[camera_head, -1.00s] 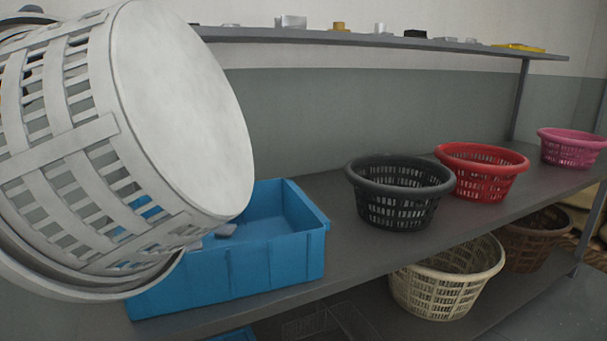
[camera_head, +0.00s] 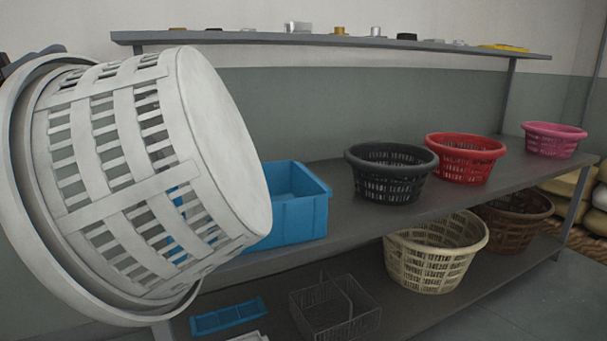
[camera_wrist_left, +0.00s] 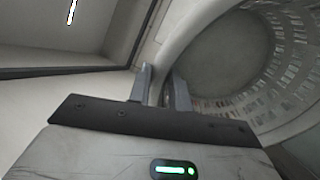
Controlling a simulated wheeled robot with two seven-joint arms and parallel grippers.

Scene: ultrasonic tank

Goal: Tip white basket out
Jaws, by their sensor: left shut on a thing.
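The white basket (camera_head: 130,165) is large in the head view at the left, held up in front of the shelves. It is tilted on its side, with its solid base facing right and its rim at the left. My left gripper (camera_wrist_left: 162,88) is shut on the basket's rim in the left wrist view. In the head view, only a dark part of it shows behind the rim at the upper left. The wrist view looks into the basket (camera_wrist_left: 225,60), and I see no loose thing in the visible part. My right gripper is not in view.
A blue bin (camera_head: 300,218) stands on the middle shelf, partly behind the basket. Black (camera_head: 390,190), red (camera_head: 466,172) and pink (camera_head: 553,142) baskets stand to its right. Cream (camera_head: 430,265) and brown (camera_head: 510,232) baskets and a wire basket (camera_head: 335,318) are below. Small items line the top shelf.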

